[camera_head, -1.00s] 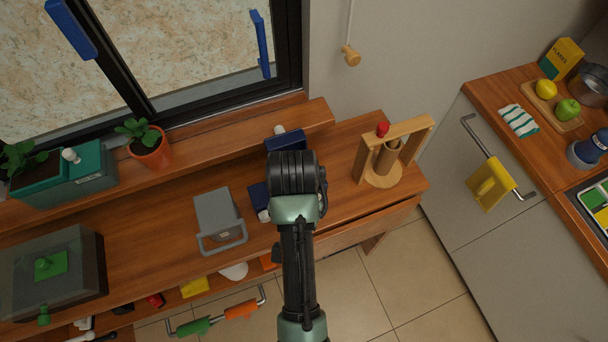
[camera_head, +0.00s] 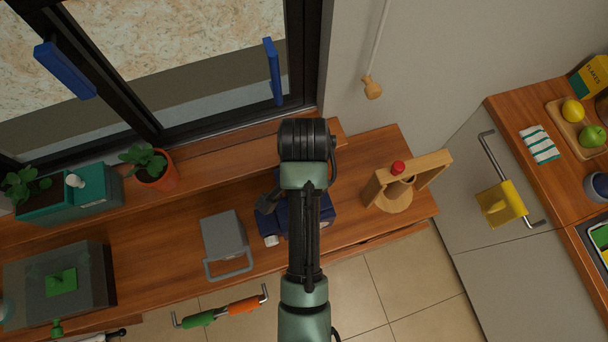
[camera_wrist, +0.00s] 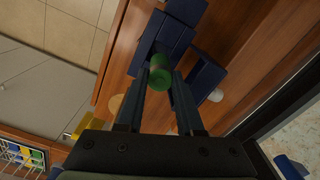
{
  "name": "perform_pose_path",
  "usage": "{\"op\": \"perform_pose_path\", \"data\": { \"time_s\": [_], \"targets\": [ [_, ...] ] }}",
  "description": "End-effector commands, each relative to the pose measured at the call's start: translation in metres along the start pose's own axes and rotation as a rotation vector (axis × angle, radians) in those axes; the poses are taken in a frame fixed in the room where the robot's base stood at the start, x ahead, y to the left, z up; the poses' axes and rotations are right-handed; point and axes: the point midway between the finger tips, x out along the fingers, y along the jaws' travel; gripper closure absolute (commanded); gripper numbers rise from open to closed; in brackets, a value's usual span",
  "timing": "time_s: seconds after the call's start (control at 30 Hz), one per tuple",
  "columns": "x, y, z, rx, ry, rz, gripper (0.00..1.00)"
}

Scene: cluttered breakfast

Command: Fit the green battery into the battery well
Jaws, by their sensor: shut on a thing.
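In the wrist view my gripper (camera_wrist: 160,85) is shut on a green battery (camera_wrist: 160,73), a short cylinder held between the two dark fingertips. In the head view a dark blue unit (camera_head: 323,212) sits on the wooden table, partly covered by my arm. My fingertips and the battery cannot be made out there.
A grey box with a handle (camera_head: 224,236) stands left of the blue unit. A wooden stand with a red knob (camera_head: 396,202) is on the right. A plant pot (camera_head: 158,175) and green planter (camera_head: 75,195) are on the sill behind. A translucent dark case (camera_head: 60,290) stands far left.

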Motion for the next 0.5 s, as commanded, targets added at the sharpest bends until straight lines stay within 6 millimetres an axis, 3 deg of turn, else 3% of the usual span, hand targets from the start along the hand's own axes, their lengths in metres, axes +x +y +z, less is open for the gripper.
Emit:
{"op": "perform_pose_path", "data": {
  "time_s": [0.1, 0.5],
  "targets": [
    [0.020, 0.001, 0.001, 0.000, -0.003, 0.004, 1.00],
    [0.067, 0.001, 0.000, 0.000, -0.002, 0.003, 1.00]
  ]
}}
